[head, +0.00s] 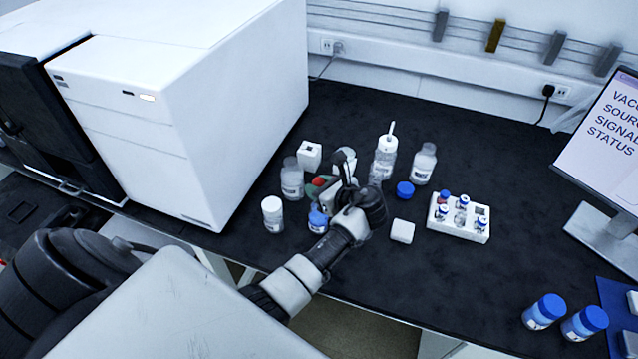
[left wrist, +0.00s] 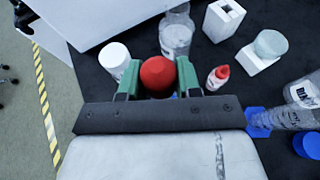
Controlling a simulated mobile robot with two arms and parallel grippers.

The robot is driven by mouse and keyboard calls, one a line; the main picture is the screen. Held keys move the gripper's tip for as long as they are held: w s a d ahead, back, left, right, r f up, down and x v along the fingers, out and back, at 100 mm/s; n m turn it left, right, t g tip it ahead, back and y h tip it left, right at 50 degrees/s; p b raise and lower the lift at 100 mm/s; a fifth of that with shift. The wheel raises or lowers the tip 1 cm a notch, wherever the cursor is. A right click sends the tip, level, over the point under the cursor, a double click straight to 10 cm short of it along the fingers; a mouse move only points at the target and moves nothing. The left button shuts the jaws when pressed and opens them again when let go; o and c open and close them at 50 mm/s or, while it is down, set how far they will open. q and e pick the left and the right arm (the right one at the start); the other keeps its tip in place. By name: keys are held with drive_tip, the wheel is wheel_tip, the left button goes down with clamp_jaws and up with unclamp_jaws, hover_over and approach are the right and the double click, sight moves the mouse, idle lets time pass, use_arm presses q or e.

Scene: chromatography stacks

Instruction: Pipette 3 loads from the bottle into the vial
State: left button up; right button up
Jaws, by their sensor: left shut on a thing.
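My left gripper (head: 322,187) is low over the middle of the dark bench. Its green fingers are shut on a red rounded thing (left wrist: 157,76), which looks like a pipette bulb. Whatever is below it is hidden. A clear bottle (left wrist: 176,38) stands just beyond the fingers and also shows in the head view (head: 292,180). Another clear, labelled bottle (head: 423,166) stands right of the gripper. A white rack (head: 458,228) farther right holds several small vials, some with blue caps. I cannot tell which bottle or vial the task means. My right gripper is not in view.
A white-capped bottle (head: 272,215) and a blue-topped container (head: 318,217) stand close to the gripper. A bottle with a spout (head: 385,160), a loose blue cap (head: 405,189) and a white block (head: 402,231) are to the right. A large white instrument (head: 215,110) borders the left.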

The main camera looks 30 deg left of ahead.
use_arm(q)
drive_tip(key=shift+f+b, duration=0.65)
drive_tip(key=shift+f, duration=1.1)
drive_tip(key=o, duration=0.5)
drive_tip(key=shift+o, duration=0.2)
drive_tip(key=shift+r, duration=0.1)
wheel_tip(320, 180, up, 12)
drive_tip(key=p, duration=1.5)
drive_tip(key=shift+r, duration=0.15)
